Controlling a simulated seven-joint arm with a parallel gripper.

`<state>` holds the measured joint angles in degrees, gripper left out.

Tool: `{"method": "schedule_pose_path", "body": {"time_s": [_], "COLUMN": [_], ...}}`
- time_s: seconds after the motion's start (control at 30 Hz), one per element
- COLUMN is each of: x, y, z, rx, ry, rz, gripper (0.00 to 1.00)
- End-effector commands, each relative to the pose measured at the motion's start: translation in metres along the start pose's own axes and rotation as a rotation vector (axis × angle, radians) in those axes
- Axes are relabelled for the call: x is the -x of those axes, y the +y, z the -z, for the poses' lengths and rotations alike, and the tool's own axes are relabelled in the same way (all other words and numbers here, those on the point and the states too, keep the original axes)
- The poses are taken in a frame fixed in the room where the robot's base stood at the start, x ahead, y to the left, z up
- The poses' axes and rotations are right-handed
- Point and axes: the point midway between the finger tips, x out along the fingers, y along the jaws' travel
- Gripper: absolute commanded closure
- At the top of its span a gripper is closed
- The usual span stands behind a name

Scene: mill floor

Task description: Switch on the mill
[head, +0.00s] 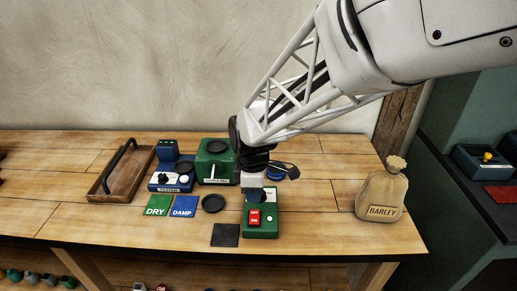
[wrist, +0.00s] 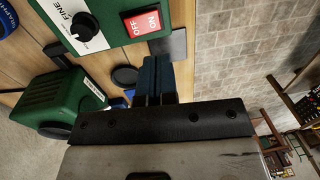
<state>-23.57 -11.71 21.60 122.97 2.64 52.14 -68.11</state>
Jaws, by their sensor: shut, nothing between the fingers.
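A green control box (head: 262,230) stands near the front of the table. I cannot tell which way the switch is set. My gripper (head: 254,196) is shut and empty, pointing down over the back of the box. In the wrist view its fingertips (wrist: 157,62) are close to the switch; contact cannot be told. My gripper hides part of the box's top.
A green machine (head: 215,160) with a black lid stands behind left, next to a blue meter (head: 170,178). DRY (head: 157,206) and DAMP (head: 184,207) cards lie left. A barley sack (head: 382,192) stands right, a wooden tray (head: 124,172) far left. Table between box and sack is clear.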

Motion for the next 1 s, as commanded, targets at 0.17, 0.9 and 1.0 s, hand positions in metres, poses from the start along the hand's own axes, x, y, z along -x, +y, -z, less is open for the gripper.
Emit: {"method": "schedule_pose_path", "body": {"time_s": [0.17,0.9,1.0], "x": [0.029,0.058,0.059], "y": [-0.007,-0.014,-0.015], "z": [0.000,-0.001,-0.003], "rx": [0.001,0.000,-0.013], "ry": [0.001,-0.001,0.001], "rz": [-0.002,0.001,-0.002], "gripper": [1.00,1.00,1.00]}}
